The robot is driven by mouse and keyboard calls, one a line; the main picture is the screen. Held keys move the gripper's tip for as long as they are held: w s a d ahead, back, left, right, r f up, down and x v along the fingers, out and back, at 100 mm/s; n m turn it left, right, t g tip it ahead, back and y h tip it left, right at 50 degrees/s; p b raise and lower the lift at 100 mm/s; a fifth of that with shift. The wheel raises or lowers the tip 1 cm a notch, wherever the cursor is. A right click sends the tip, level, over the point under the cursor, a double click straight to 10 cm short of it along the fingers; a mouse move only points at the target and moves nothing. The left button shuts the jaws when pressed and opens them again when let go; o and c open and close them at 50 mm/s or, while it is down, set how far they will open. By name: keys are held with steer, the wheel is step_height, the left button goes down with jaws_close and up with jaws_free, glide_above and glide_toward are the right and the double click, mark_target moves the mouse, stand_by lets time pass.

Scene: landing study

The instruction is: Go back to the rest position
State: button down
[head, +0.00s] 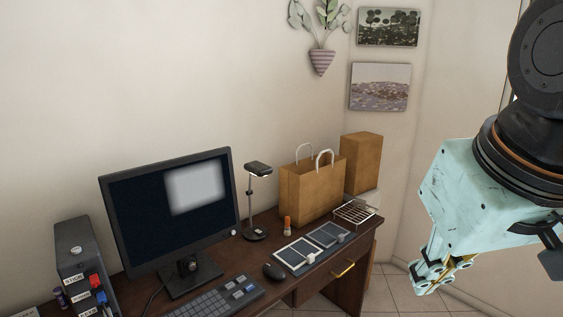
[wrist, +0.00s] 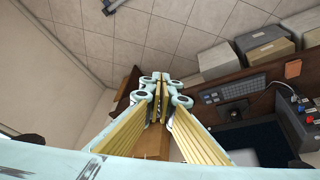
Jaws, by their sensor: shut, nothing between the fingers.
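My gripper (head: 434,279) is at the right of the head view, held in the air to the right of the desk, with its fingers pointing down. It also shows in the wrist view (wrist: 162,78), where the pale blue fingers with yellow pads are together and hold nothing. The wooden desk (head: 322,273) stands to the left of my gripper in the head view. My gripper is apart from everything on it.
On the desk are a monitor (head: 168,208), a keyboard (head: 214,302), a mouse (head: 273,271), a lamp (head: 258,169), a paper bag (head: 311,187) and a wire rack (head: 356,212). Grey boxes (wrist: 265,46) stand on the floor. Tiled floor (head: 388,292) right of the desk is clear.

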steer(key=s+f+m, duration=0.1)
steer(key=s, duration=0.8)
steer(key=shift+f+g, duration=0.25)
steer(key=shift+g, duration=0.15)
